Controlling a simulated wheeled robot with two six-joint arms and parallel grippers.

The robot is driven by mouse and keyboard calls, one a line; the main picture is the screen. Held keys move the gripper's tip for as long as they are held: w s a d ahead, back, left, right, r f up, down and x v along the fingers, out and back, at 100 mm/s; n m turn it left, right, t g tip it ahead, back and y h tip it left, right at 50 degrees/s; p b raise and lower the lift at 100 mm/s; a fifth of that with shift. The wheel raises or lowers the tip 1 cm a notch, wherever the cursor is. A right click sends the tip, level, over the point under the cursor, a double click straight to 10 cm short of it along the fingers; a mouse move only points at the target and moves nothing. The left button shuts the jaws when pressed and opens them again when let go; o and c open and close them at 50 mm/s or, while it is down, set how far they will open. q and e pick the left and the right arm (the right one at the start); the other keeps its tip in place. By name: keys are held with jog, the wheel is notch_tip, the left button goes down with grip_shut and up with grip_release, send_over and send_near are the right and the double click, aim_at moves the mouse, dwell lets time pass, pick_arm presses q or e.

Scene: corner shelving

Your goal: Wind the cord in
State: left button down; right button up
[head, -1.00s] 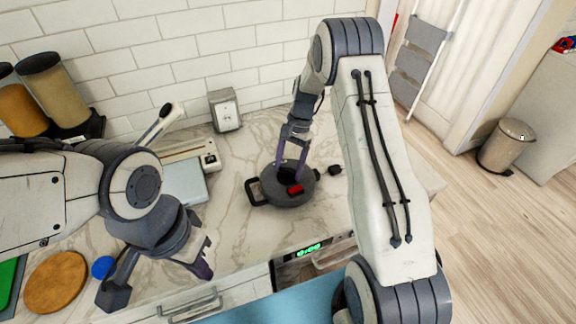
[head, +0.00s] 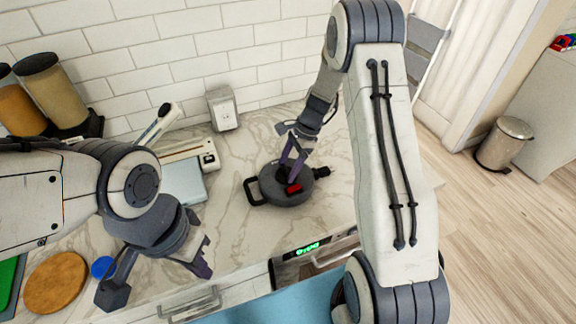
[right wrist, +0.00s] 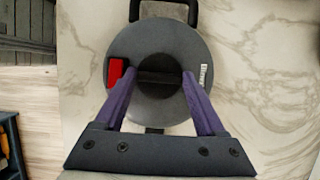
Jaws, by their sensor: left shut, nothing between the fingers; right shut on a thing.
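A dark grey round cord reel (head: 292,198) lies flat on the marble counter, with a black loop handle (head: 252,191) at its left and a red part (head: 294,188) on its top. A black plug (head: 322,171) sits right at the reel's right edge. My right gripper (head: 286,172) is shut on the dark bar (right wrist: 158,77) at the reel's middle, one purple finger on each side. In the right wrist view the reel (right wrist: 158,45) also shows a white label. My left gripper (head: 203,262) is shut and empty, over the counter's front edge.
A wall outlet box (head: 222,109) stands behind the reel. A light blue-grey flat object (head: 184,182), a round wooden board (head: 56,282) and jars (head: 52,88) are to the left. A metal bin (head: 506,143) stands on the floor at right. Counter around the reel is clear.

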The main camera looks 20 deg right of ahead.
dwell(0.4)
jog(key=o, duration=1.3)
